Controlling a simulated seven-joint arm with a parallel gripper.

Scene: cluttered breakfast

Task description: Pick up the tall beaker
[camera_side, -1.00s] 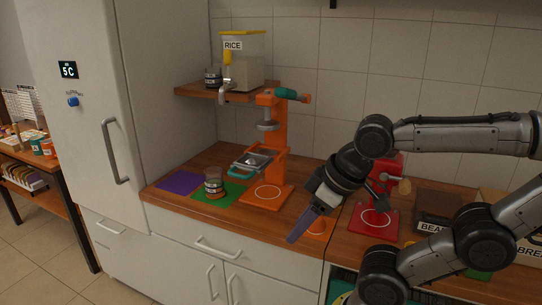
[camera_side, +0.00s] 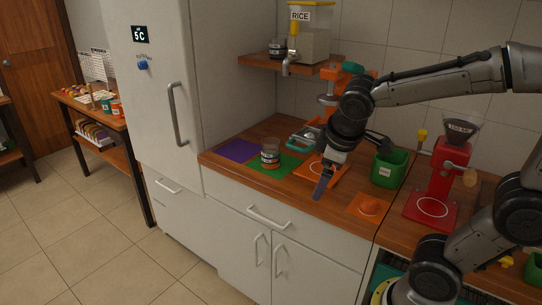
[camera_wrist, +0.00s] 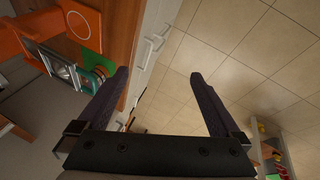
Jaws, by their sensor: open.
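A glass container (camera_side: 270,154) with dark contents and a label stands upright on the green mat (camera_side: 286,167). A similar glass jar (camera_side: 278,47) stands on the wall shelf. I cannot tell which of them, if either, is the tall beaker. My gripper (camera_side: 322,188) is at the counter's front part, right of the green mat and in front of the orange stand. It is apart from the glass container. In the wrist view, my gripper (camera_wrist: 158,78) is open, with nothing between its fingers but the cabinet fronts and floor beyond.
An orange stand (camera_side: 328,95) with a metal tray is behind my gripper. A green bin (camera_side: 388,168) and a red grinder (camera_side: 437,182) stand to the right. A purple mat (camera_side: 238,150) lies empty at left. A rice dispenser (camera_side: 312,45) is on the shelf (camera_side: 262,61). The counter's front edge is close.

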